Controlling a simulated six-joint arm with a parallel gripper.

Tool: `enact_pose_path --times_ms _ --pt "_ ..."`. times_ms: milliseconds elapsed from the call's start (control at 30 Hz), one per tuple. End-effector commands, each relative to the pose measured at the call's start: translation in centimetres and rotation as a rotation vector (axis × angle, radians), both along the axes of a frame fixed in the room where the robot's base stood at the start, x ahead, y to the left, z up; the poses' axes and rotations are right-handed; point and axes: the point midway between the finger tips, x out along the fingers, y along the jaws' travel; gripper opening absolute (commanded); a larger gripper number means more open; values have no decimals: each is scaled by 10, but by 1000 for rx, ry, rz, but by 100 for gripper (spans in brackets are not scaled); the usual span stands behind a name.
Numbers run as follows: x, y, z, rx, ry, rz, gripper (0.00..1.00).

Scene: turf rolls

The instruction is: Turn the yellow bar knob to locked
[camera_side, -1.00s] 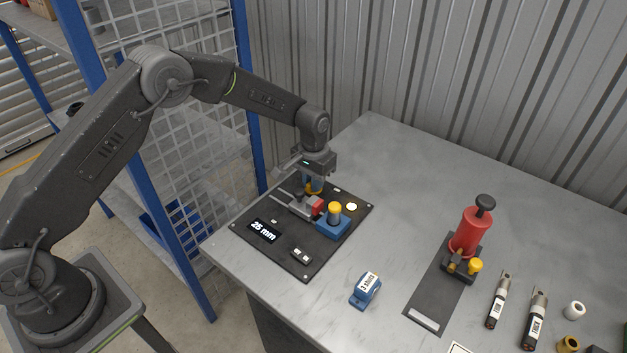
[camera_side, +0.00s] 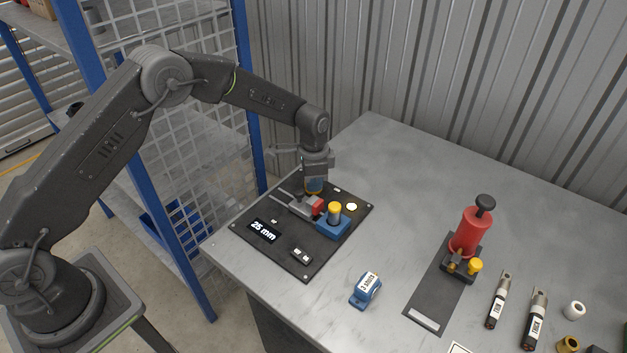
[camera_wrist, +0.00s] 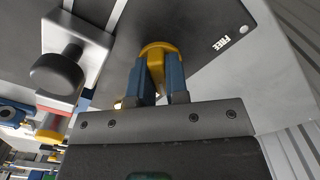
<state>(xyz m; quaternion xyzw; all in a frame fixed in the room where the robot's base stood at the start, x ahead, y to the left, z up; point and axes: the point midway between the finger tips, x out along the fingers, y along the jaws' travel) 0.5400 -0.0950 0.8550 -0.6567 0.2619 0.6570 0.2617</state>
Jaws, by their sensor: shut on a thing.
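The yellow bar knob (camera_wrist: 154,60) sits on the dark panel (camera_wrist: 120,50), near its back edge. My gripper (camera_wrist: 158,82) is shut on the knob, with a blue finger on each side of its bar. In the side view my gripper (camera_side: 314,188) is over the back of the panel and its fingers hide most of the knob. A "FREE" label (camera_wrist: 223,44) is printed on the panel to the right of the knob in the wrist view. No locked mark can be read.
On the panel are a grey and red slide (camera_side: 310,207), a blue block with a yellow knob (camera_side: 334,214), a "25 mm" display (camera_side: 263,231) and a small switch (camera_side: 302,255).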

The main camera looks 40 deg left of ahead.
Motion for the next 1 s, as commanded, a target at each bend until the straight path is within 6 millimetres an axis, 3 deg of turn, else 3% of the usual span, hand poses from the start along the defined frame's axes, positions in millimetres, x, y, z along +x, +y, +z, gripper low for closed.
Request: enact_pose_path --times_ms 600,633,900,1000 --pt "0 0 1 0 -1 -45 0" --pt "0 0 1 0 -1 -45 16" --pt "0 0 0 1 -1 -43 40" --pt "0 0 0 1 -1 -43 40"
